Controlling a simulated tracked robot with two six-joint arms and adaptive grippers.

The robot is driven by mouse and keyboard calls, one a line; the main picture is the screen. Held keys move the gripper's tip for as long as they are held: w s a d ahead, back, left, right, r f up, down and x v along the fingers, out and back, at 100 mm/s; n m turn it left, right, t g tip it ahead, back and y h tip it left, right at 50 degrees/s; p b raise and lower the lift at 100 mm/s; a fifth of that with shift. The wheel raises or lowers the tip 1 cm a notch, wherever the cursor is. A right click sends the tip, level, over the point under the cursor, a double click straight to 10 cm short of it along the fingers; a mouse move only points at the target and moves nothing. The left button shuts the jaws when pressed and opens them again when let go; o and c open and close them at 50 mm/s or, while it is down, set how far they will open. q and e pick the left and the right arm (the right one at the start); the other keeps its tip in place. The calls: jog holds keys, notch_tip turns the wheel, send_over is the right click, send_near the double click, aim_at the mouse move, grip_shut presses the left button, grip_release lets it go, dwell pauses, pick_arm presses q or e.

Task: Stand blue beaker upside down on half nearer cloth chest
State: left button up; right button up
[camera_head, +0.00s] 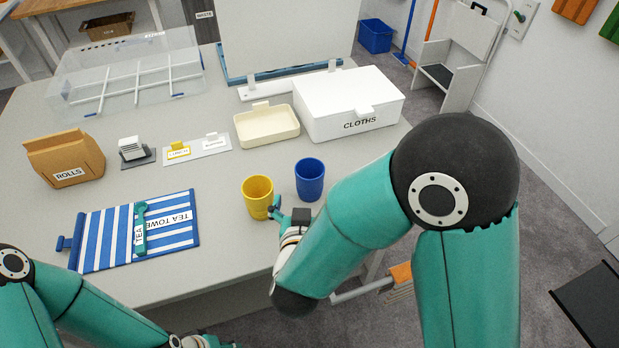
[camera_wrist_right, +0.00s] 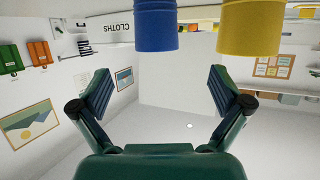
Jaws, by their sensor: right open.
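The blue beaker (camera_head: 310,180) stands upright, mouth up, on the table; it also shows at the top of the right wrist view (camera_wrist_right: 156,26). A small board (camera_head: 210,150) behind the beakers has a yellow-tagged left half and a white-tagged right half, the right one nearer the white CLOTHS chest (camera_head: 352,104). Both halves look empty. My right gripper (camera_head: 286,211) is at the near side of the blue and yellow beakers; the right wrist view shows its fingers (camera_wrist_right: 148,90) apart with nothing between. My left gripper (camera_head: 200,342) is partly cut off at the bottom edge.
A yellow beaker (camera_head: 257,196) stands just left of the blue one. A cream tray (camera_head: 267,127) lies between board and chest. A striped tea towel (camera_head: 105,238), a rolls bag (camera_head: 65,158) and a clear divided bin (camera_head: 125,75) are to the left.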

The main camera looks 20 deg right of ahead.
aim_at(308, 183)
jog(key=x, duration=0.6)
jog(key=shift+w+d+f+p, duration=0.25)
jog(key=shift+d+p, duration=0.05)
jog(key=shift+p, duration=0.05)
jog(key=shift+w+d+f+p, duration=0.1)
jog(key=shift+w+d+p, duration=0.1)
jog(key=shift+w+p, duration=0.15)
jog(key=p+x, duration=0.1)
jog(key=x, duration=0.2)
jog(key=shift+w+d+f, duration=0.1)
jog(key=shift+w+d, duration=0.1)
jog(key=shift+w+d+f, duration=0.1)
jog(key=shift+w+f, duration=0.15)
jog(key=shift+w, duration=0.15)
jog(key=c, duration=1.2)
jog(key=shift+c, duration=0.2)
jog(key=shift+r, duration=0.1)
